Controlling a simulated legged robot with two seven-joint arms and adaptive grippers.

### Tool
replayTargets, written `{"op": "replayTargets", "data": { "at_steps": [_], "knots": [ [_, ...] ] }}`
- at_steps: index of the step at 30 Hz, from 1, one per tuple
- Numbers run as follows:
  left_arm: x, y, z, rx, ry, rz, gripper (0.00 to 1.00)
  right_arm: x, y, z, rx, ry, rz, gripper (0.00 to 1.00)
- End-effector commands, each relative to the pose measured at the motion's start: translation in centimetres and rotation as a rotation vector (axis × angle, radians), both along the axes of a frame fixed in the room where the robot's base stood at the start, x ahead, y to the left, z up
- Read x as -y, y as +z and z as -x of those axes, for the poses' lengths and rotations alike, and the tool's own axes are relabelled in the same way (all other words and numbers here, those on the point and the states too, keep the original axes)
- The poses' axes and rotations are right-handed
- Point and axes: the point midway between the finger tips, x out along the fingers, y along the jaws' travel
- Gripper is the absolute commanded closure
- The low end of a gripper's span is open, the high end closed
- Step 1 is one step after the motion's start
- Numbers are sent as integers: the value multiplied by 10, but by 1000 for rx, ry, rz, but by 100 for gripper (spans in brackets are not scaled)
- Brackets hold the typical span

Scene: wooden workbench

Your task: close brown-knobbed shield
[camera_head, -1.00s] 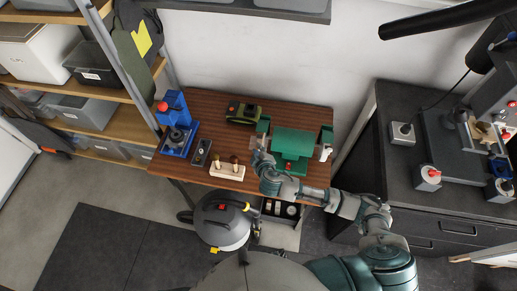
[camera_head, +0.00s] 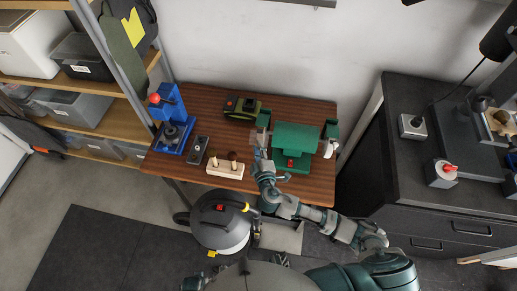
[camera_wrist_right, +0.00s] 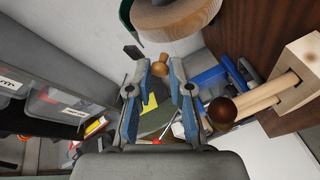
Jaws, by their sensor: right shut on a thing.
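The green bench grinder (camera_head: 297,137) stands at the right of the wooden workbench. My right gripper (camera_head: 260,146) is at its left end, by a pale see-through patch that looks like the shield (camera_head: 263,137). In the right wrist view, my gripper (camera_wrist_right: 161,66) has its fingertips around a small brown knob (camera_wrist_right: 160,62), just below a round wooden-coloured wheel (camera_wrist_right: 175,12). The fingers close on this knob. The shield pane itself is hard to make out there. My left gripper is out of view.
A wooden block with brown-topped handles (camera_head: 226,167) stands left of my right gripper. A dark box (camera_head: 198,150) and a blue press (camera_head: 173,127) are farther left. A green and black tool (camera_head: 242,108) lies behind. A vacuum cleaner (camera_head: 222,226) stands before the bench.

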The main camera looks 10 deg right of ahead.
Motion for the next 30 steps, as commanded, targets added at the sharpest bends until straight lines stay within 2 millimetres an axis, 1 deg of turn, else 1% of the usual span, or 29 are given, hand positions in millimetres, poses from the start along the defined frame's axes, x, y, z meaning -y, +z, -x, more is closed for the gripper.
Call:
{"op": "replayTargets", "data": {
  "at_steps": [1,11,12,14,15,22,25,28,30],
  "knots": [
    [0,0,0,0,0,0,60,-1,-5,1,-7,2,2,100],
    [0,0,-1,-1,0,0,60,-1,-5,1,-9,3,2,100],
    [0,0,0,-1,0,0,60,-1,-6,1,-9,3,2,73],
    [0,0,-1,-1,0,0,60,-1,-5,1,-8,2,2,58],
    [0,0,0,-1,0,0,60,-1,-5,1,-7,2,2,55],
    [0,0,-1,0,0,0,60,0,-2,1,-3,1,2,55],
    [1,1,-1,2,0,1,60,-1,-2,5,-4,2,2,55],
    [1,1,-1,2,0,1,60,-1,-1,17,-5,2,1,55],
    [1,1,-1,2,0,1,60,-1,0,31,-7,2,-2,55]
  ]
}}
